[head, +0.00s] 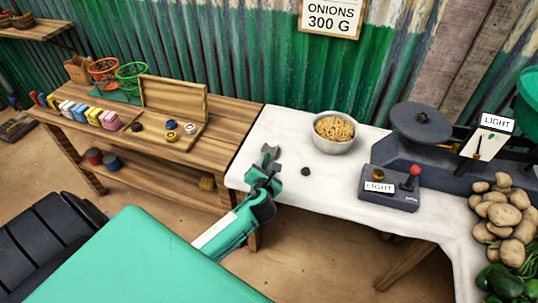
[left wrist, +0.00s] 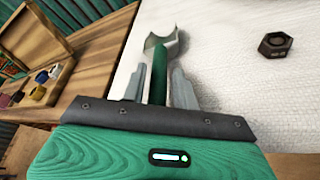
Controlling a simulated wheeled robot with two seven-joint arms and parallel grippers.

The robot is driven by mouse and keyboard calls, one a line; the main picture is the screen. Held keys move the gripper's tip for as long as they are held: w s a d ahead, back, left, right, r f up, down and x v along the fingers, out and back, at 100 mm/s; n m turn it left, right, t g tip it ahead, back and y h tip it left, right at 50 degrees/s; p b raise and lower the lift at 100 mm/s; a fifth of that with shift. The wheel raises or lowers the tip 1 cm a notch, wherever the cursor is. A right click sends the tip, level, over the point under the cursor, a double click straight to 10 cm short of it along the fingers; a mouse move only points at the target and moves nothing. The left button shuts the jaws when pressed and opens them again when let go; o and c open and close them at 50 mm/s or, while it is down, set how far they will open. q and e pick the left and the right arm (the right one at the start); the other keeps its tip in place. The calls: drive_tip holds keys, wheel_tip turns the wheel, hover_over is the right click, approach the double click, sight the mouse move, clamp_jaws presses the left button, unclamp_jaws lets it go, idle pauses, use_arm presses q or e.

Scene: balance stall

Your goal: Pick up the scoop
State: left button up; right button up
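The scoop (left wrist: 159,80) has a green handle and a pale metal head. In the left wrist view it points away from me, with its handle between the two fingers of my left gripper (left wrist: 161,88). The fingers lie close along both sides of the handle; whether they press on it is unclear. In the head view my left gripper (head: 267,166) is at the left end of the white-topped counter (head: 270,125), and the scoop is mostly hidden or hard to separate from it. My right gripper is in neither view.
A dark hexagonal weight (head: 305,171) lies right of the gripper; it also shows in the left wrist view (left wrist: 275,45). A wooden bench (head: 215,135) adjoins on the left.

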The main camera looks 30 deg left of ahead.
use_arm(q)
drive_tip(key=shift+w+a+f, duration=0.2)
drive_tip(key=shift+w+a, duration=0.15)
drive_tip(key=shift+w, duration=0.2)
drive_tip(key=shift+w+a+f, duration=0.15)
drive_tip(key=shift+w+a, duration=0.05)
drive_tip(key=shift+w, duration=0.1)
clamp_jaws()
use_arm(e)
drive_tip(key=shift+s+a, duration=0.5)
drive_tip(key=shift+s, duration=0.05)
